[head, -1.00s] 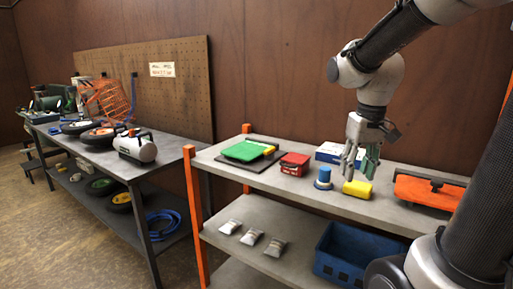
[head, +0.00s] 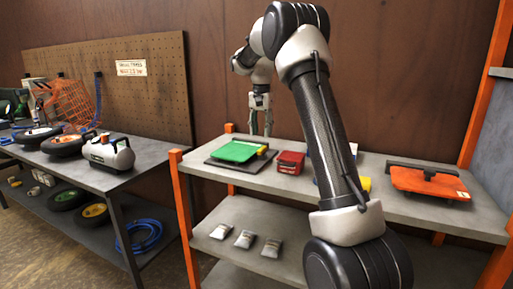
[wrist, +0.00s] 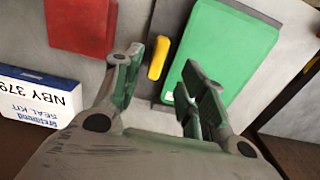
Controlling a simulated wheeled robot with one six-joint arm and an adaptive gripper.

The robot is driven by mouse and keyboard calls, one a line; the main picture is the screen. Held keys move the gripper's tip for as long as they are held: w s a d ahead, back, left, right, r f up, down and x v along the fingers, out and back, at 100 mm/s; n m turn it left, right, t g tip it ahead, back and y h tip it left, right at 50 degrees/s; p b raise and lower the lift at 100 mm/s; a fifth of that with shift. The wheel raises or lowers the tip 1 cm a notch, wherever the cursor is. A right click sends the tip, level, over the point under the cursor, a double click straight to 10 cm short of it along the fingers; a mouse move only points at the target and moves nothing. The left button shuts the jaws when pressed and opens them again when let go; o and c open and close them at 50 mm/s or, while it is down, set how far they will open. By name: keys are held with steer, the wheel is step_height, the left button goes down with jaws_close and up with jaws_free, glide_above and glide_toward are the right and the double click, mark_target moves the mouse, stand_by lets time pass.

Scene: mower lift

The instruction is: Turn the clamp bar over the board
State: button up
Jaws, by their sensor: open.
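A green board (head: 234,151) lies on a dark base plate (head: 222,162) on the bench's left part. A short yellow bar (head: 262,151), apparently the clamp bar, sits at the board's right edge. In the wrist view the yellow bar (wrist: 158,58) lies beside the green board (wrist: 225,50), parallel to its long edge and not across it. My gripper (head: 260,128) points down above the bench near the bar. In the wrist view my open, empty gripper (wrist: 158,85) has the bar showing between its fingers, beyond the tips. I cannot tell the height gap.
A red box (head: 290,162) stands right of the plate; it and a white-blue seal kit box (wrist: 38,95) show in the wrist view. An orange plate with a dark bar (head: 428,182) lies at right. Grey packets (head: 244,238) lie on the lower shelf.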

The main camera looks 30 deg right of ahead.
mark_target(261, 148)
step_height(261, 148, down, 7)
steer(key=shift+f, duration=0.2)
jaws_close()
